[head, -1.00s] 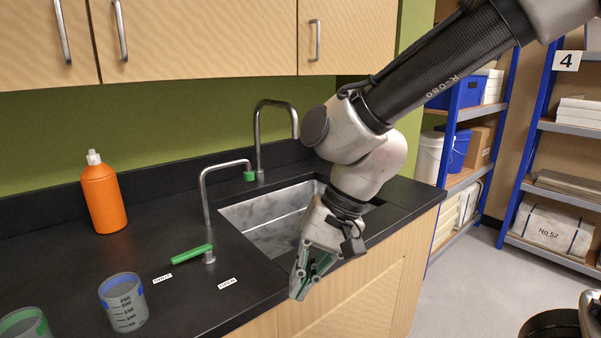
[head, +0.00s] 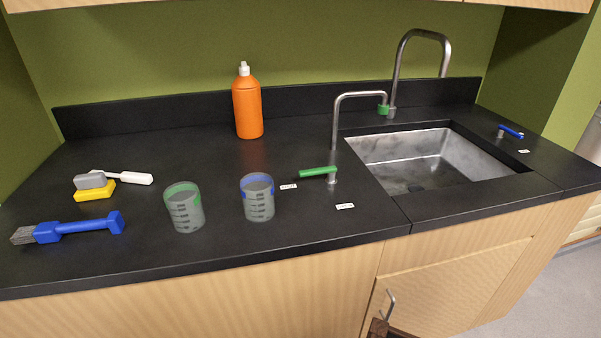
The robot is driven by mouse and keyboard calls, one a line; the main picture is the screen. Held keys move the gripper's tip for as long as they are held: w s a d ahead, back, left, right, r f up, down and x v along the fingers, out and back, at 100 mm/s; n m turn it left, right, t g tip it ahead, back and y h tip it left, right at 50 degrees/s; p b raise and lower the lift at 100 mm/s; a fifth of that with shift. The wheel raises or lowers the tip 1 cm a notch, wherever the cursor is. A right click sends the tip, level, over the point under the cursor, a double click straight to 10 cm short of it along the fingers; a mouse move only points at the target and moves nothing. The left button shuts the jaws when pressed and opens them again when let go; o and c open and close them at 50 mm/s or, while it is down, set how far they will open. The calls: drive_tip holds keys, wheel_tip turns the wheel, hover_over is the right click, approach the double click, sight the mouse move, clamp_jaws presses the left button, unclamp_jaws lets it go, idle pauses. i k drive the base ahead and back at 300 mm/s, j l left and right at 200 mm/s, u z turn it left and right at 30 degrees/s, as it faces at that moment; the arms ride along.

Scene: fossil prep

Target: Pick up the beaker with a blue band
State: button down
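The beaker with a blue band (head: 258,203) stands upright on the black counter, in the middle of the head view. It is grey and translucent with dark scale marks and a blue band near its rim. A similar beaker with a green band (head: 185,213) stands to its left, with a gap between them. My gripper's fingers are not in the current head view.
A green tap lever (head: 318,172) and small labels (head: 345,206) lie right of the beakers, before the sink (head: 420,160). An orange bottle (head: 247,106) stands behind. A blue brush (head: 75,228) and a yellow-grey block (head: 94,188) lie left. The counter (head: 300,230) is clear in front.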

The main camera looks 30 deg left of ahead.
sight(258, 198)
drive_tip(key=i+l+u, duration=0.15)
drive_tip(key=u, duration=0.3)
drive_tip(key=l+u, duration=0.25)
drive_tip(key=u, duration=0.15)
drive_tip(key=i, duration=0.05)
